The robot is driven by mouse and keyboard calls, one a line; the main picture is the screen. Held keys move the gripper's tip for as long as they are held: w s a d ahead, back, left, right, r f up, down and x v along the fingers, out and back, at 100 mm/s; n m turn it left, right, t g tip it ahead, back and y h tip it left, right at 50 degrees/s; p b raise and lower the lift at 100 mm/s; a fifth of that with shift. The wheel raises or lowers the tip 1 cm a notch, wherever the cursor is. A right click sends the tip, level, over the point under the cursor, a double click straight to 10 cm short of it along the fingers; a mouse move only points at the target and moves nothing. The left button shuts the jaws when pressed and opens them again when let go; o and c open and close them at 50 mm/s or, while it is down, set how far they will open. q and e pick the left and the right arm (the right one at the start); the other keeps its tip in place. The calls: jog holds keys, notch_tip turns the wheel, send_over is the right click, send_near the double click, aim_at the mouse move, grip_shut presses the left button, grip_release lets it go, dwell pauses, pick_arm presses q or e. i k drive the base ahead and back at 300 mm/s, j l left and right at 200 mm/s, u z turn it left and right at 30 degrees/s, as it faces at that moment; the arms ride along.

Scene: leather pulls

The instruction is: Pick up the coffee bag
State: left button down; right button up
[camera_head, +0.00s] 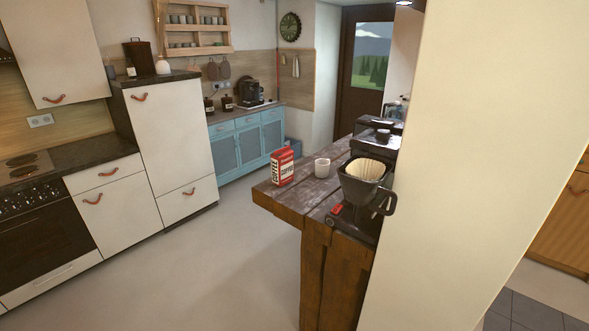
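The coffee bag (282,167) is red with a white label and dark lettering. It stands upright near the left end of a dark wooden counter (315,224). Neither of my grippers shows in the head view, so nothing of mine is near the bag.
A pale wall (460,170) blocks the right side. White cabinets (170,135) and an oven (45,230) line the left. The floor (215,265) between is clear.

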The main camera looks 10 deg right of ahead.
aim_at(282, 160)
jog(key=i+j+z, duration=0.25)
jog(key=j+z, duration=0.2)
jog(key=j, duration=0.2)
jog(key=i+j+z, duration=0.25)
jog(key=j+z, duration=0.2)
jog(key=j, duration=0.25)
